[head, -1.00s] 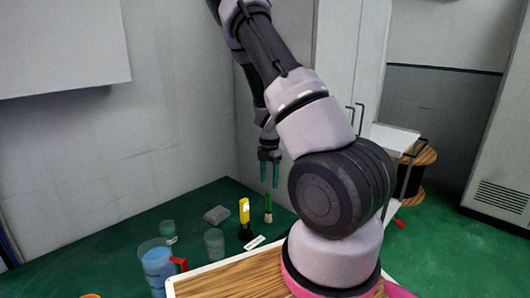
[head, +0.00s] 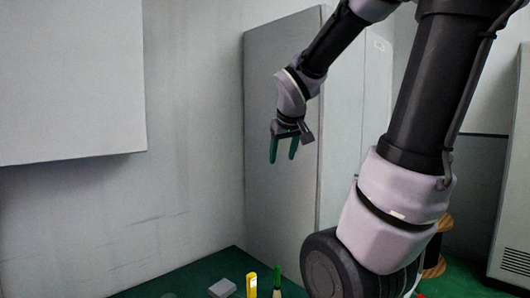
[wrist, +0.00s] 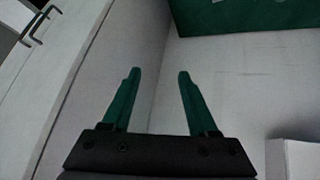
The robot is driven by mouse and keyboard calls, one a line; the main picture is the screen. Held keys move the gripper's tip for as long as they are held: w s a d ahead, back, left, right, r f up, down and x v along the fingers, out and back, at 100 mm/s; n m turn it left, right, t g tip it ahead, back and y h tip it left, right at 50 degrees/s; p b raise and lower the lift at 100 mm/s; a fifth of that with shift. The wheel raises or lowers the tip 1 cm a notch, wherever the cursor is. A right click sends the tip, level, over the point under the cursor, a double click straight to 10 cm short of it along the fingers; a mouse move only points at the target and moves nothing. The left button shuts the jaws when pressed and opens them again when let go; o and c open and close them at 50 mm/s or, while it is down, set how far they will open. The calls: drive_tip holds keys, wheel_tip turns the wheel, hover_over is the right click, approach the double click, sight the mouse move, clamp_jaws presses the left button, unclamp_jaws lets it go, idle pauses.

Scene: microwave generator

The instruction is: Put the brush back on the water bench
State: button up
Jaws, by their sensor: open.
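My gripper (head: 283,158) is open and empty, high in the air with its fingers pointing down in the head view. In the wrist view the two green fingers (wrist: 160,74) are apart with nothing between them. I cannot tell which surface is the water bench.
A grey block (head: 222,288) lies left of the yellow thing. A tall grey cabinet (head: 285,210) stands behind my gripper, and a white box (head: 70,80) hangs on the left wall. A wooden reel (head: 437,250) is partly hidden behind my arm. The air around my gripper looks clear.

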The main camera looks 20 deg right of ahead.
drive_tip(key=s+a+r+m+y, duration=0.3)
drive_tip(key=s+a+y, duration=0.1)
drive_tip(key=s+a, duration=0.6)
drive_tip(key=shift+s+a+m, duration=0.35)
drive_tip(key=shift+s+m, duration=0.05)
drive_tip(key=shift+s, duration=0.55)
